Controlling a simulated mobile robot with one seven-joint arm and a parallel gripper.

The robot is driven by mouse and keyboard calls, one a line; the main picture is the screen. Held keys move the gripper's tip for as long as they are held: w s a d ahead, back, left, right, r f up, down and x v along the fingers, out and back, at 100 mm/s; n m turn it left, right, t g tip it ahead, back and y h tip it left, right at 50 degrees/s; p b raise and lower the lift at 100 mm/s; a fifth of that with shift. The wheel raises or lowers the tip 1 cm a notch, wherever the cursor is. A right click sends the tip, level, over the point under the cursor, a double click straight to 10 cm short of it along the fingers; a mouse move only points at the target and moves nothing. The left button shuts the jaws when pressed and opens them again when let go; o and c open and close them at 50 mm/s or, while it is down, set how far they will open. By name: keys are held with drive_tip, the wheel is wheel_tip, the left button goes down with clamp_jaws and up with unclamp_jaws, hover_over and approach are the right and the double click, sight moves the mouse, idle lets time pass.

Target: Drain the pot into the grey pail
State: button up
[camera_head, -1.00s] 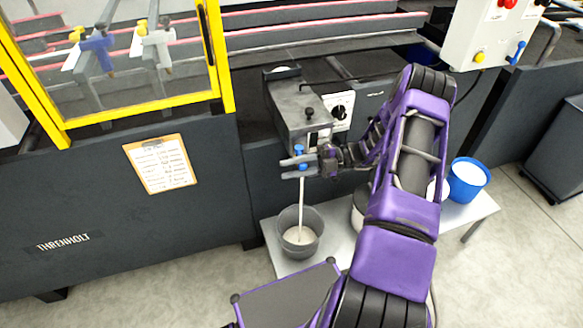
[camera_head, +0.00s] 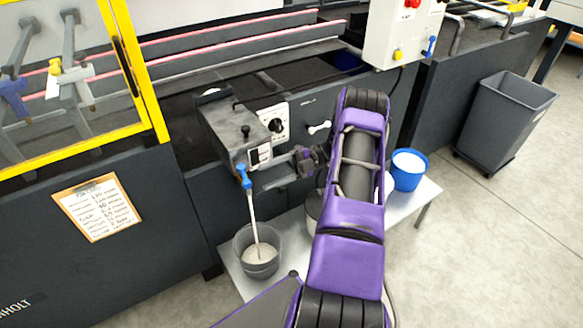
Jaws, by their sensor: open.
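The pot (camera_head: 228,128) is a grey metal box mounted on the front of the machine. Its blue tap (camera_head: 244,177) is low on its front. A pale stream (camera_head: 254,217) falls from the tap into the grey pail (camera_head: 243,262). The pail stands upright under the tap, with pale liquid (camera_head: 259,254) in it. My gripper (camera_head: 268,180) is open and empty, just right of the tap and below the pot's front. Its fingers point left toward the tap and look apart from it.
The pail stands on a low pale bench (camera_head: 233,275). A blue bucket (camera_head: 408,169) with white contents stands at the bench's right end. Another container (camera_head: 313,208) is partly hidden behind my arm. A dark bin (camera_head: 505,115) stands on the floor at right.

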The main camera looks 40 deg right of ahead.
drive_tip(key=d, duration=0.7)
drive_tip(key=shift+s+d+b, duration=0.2)
drive_tip(key=shift+s+b, duration=0.2)
drive_tip(key=shift+s, duration=0.05)
